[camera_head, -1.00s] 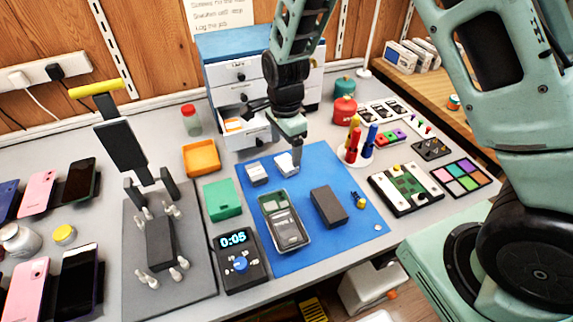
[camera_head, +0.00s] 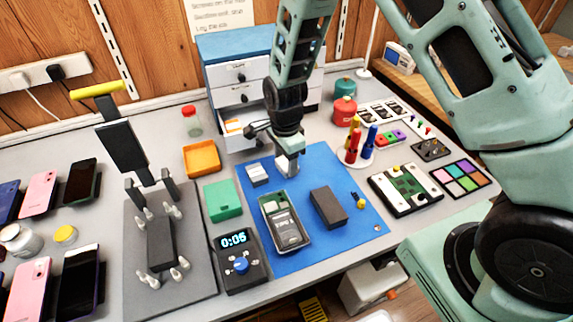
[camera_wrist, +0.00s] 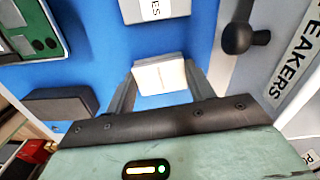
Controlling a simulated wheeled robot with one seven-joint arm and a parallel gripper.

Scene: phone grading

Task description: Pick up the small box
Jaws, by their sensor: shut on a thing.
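The small white box (camera_wrist: 160,75) sits between the two fingers of my gripper (camera_wrist: 161,80) in the wrist view, and the fingers are shut on its sides. In the head view my gripper (camera_head: 286,160) is at the back of the blue mat (camera_head: 340,170), and it largely hides the held box. I cannot tell whether the box is clear of the mat. A second small white box (camera_head: 257,173) lies to the left on the mat, apart from my gripper; its lettered top (camera_wrist: 150,8) shows at the upper edge of the wrist view.
An open phone (camera_head: 285,220) and a dark grey block (camera_head: 328,207) lie on the mat in front. A drawer cabinet (camera_head: 228,75) with an open drawer stands close behind my gripper. A stand with coloured screwdrivers (camera_head: 353,157) is to the right. Bare mat lies between these.

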